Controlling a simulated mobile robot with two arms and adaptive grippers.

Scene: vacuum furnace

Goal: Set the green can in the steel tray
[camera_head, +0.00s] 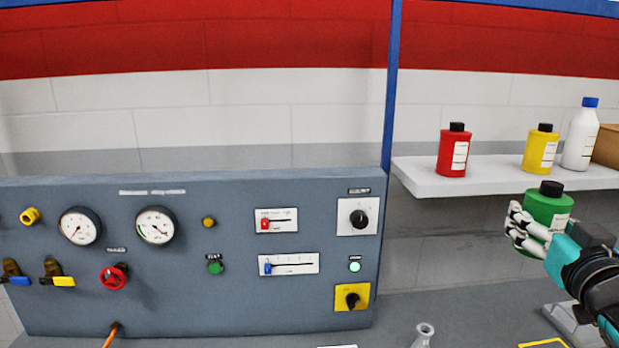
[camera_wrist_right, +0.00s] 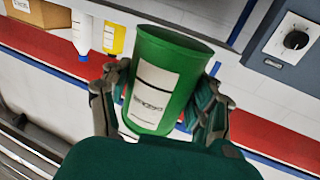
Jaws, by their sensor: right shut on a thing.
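The green can (camera_head: 549,205) has a black cap and a white label. My right gripper (camera_head: 528,230) is shut on it and holds it in the air, just below and in front of the wall shelf. In the right wrist view the green can (camera_wrist_right: 165,80) sits between the two fingers of my right gripper (camera_wrist_right: 160,105), with its label facing the camera. My left gripper is not in view.
The shelf (camera_head: 440,186) bears a red can (camera_head: 453,151), a yellow can (camera_head: 540,147), a white bottle (camera_head: 580,135) with a blue cap and a brown box (camera_head: 607,146). A control panel (camera_head: 200,290) fills the left.

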